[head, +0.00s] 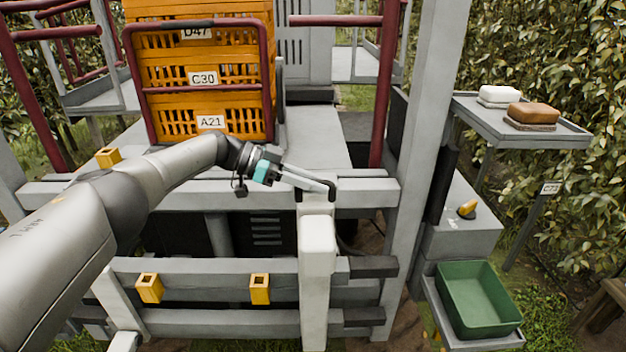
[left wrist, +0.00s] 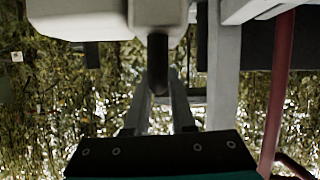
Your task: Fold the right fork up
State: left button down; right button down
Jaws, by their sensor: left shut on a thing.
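The right fork (head: 318,245) is a long cream-white bar. It runs top to bottom in the head view, in front of the grey cross beams, and its lower end leaves the picture. I cannot tell its exact tilt. A dark handle (head: 331,190) sits at its top end. My left gripper (head: 322,187) reaches in from the left and is shut on this handle. In the left wrist view the dark handle (left wrist: 158,65) stands between the two grey fingers, below a pale block (left wrist: 100,14). My right gripper is not in view.
Stacked orange crates (head: 200,75) stand behind a dark red rail (head: 133,85). A grey post (head: 425,130) rises right of the fork. Yellow brackets (head: 260,289) sit on the lower beam (head: 205,267). A green bin (head: 478,300) and a side shelf (head: 515,130) are at the right.

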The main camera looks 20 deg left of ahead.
pick_arm(q)
jog(key=shift+w+a+f, duration=0.15)
jog(key=c, duration=1.1)
grip_release()
jog(key=shift+w, duration=0.15)
jog(key=shift+o, duration=0.9)
jog(key=shift+w+f, duration=0.1)
jog(key=shift+w, duration=0.1)
jog(key=shift+o, duration=0.8)
jog(key=b+v, duration=0.4)
jog(key=v, duration=1.1)
jog(key=shift+s, duration=0.15)
